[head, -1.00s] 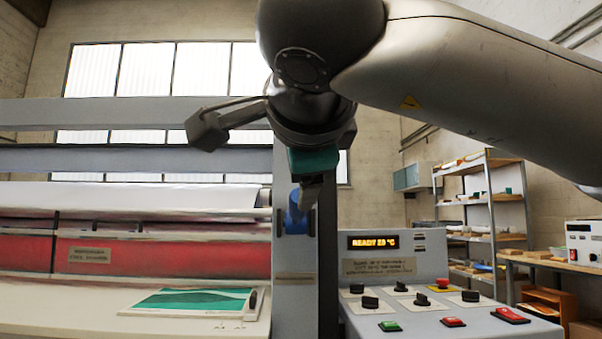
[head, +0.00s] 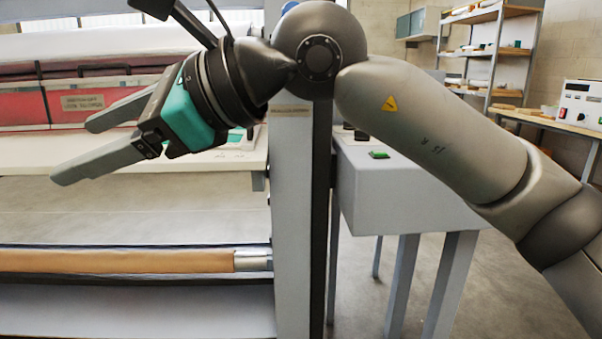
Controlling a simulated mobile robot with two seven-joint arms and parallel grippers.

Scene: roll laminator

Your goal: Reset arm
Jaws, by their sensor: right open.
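My right gripper (head: 72,150) shows at the left of the head view, at the end of my right arm, which comes in from the lower right. Its two grey fingers are spread apart and point left and slightly down. Nothing is between them. The gripper hangs in front of the laminator's pale work table (head: 215,163) and covers part of it. My left gripper is not in view.
The laminator's red roller section (head: 25,103) is at the left, with a brown roll (head: 120,261) low down. A grey upright post (head: 292,220) stands in the middle. The control console (head: 375,185) is right of it, partly hidden by my arm. Shelves (head: 490,50) stand behind.

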